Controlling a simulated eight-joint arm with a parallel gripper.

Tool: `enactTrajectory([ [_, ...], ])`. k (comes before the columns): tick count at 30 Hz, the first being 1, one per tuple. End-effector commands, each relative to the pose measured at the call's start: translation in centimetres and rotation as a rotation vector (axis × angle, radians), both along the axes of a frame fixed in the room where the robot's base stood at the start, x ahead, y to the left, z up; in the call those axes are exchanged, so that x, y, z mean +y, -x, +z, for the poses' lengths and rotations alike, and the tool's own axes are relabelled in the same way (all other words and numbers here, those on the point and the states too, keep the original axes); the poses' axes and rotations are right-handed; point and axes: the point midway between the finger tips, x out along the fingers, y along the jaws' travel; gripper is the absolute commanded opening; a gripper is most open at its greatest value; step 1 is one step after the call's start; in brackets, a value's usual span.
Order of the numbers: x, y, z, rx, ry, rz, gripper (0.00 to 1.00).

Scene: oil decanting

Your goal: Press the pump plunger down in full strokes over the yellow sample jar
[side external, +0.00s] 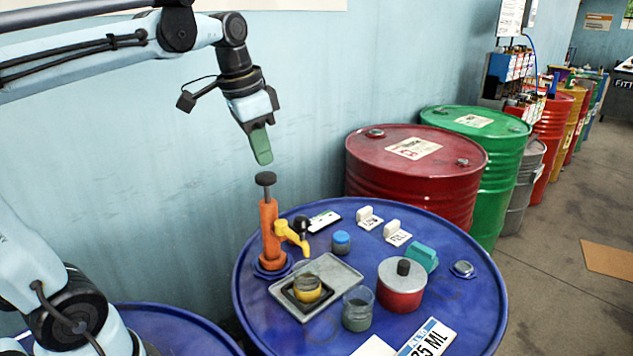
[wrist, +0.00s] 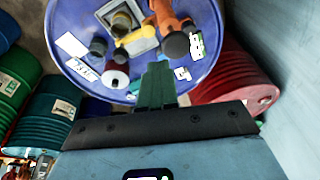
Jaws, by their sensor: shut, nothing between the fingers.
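The orange pump (side external: 270,232) stands upright on the blue drum top, with its black plunger knob (side external: 265,179) raised on a short rod. Its yellow spout (side external: 292,238) points toward the tray. The yellow sample jar (side external: 308,288) sits in a dark square holder on the grey tray (side external: 338,272), near the spout. My gripper (side external: 262,157) is shut and empty, with its green fingers pointing down just above the plunger knob, apart from it. In the wrist view the fingers (wrist: 156,82) are together; the pump (wrist: 172,28) and jar (wrist: 121,21) show beyond them.
On the blue drum (side external: 455,310) stand a glass jar (side external: 357,308), a red pot (side external: 401,290) with a black knob, a blue-capped jar (side external: 341,243), a teal block (side external: 422,257) and small label stands. A red drum (side external: 415,165) and green drum (side external: 480,150) stand behind. The wall is behind the pump.

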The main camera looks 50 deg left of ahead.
Motion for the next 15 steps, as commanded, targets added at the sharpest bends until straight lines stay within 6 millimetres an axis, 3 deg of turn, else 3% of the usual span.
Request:
enactTrajectory([
  [6,2.4,-0.6,3.0,0.103,0.016,-0.082,0.0],
  [15,3.2,-0.6,4.0,0.144,0.028,-0.124,0.0],
])
